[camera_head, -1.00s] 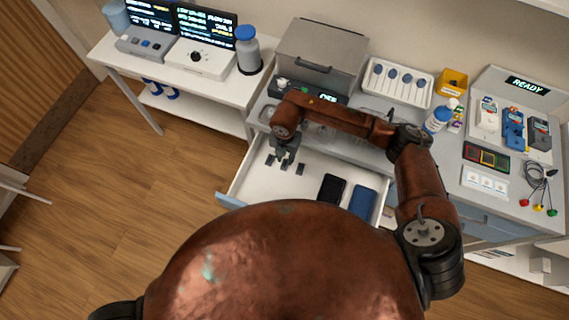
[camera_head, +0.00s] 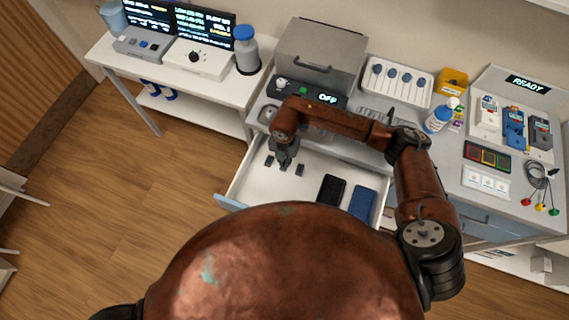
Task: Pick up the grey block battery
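My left gripper is not in view.
The drawer (camera_head: 245,184) also holds a black device (camera_head: 331,190) and a blue device (camera_head: 363,203) to the right. A grey lidded machine (camera_head: 318,55) stands on the counter behind. A white tray (camera_head: 396,82), a bottle (camera_head: 440,116) and a battery dock (camera_head: 513,128) stand further right.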

